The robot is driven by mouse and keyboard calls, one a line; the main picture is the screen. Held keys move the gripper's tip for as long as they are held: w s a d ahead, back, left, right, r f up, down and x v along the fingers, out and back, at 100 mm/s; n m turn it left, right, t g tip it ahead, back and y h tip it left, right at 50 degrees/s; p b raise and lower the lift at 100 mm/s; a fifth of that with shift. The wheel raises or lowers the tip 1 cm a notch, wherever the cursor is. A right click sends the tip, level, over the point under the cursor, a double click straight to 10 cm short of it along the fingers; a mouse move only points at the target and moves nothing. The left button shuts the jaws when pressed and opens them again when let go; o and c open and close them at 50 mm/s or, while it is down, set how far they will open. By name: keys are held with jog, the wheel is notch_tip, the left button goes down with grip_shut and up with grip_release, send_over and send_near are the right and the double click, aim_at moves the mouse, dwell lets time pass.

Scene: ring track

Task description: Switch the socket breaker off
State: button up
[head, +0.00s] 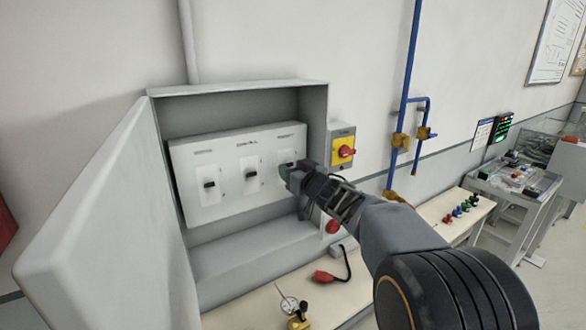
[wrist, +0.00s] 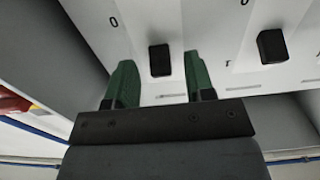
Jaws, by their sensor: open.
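Three breakers with black toggles sit on a white panel (head: 218,148) inside an open grey cabinet. The left toggle (head: 209,185) and middle toggle (head: 251,174) show clearly in the head view. Labels above them are too small to read, so I cannot tell which is the socket breaker. My gripper (head: 289,172) is at the right breaker and partly hides it. In the wrist view, my open green fingers (wrist: 160,62) stand either side of the right toggle (wrist: 160,53), with gaps on both sides. A neighbouring toggle (wrist: 271,46) is to the right there.
The cabinet door (head: 95,205) stands open at the left. A yellow switch with a red knob (head: 342,149) is on the wall right of the cabinet. A bench (head: 350,292) with a red plug (head: 328,277) lies below.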

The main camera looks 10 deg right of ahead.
jog(key=shift+w, duration=0.15)
grip_shut()
notch_tip(320, 180, down, 3)
jog(key=t+y+b, duration=0.1)
jog(key=t+b, duration=0.1)
jog(key=b, duration=0.7)
jog(key=t+b, duration=0.3)
jog(key=b, duration=0.7)
jog(key=shift+w+a+r+y, duration=0.1)
jog(key=shift+r+y, duration=0.05)
jog(key=shift+y, duration=0.25)
jog(key=shift+r+t+b, duration=0.15)
jog(key=shift+t+b, duration=0.35)
jog(key=shift+b, duration=0.25)
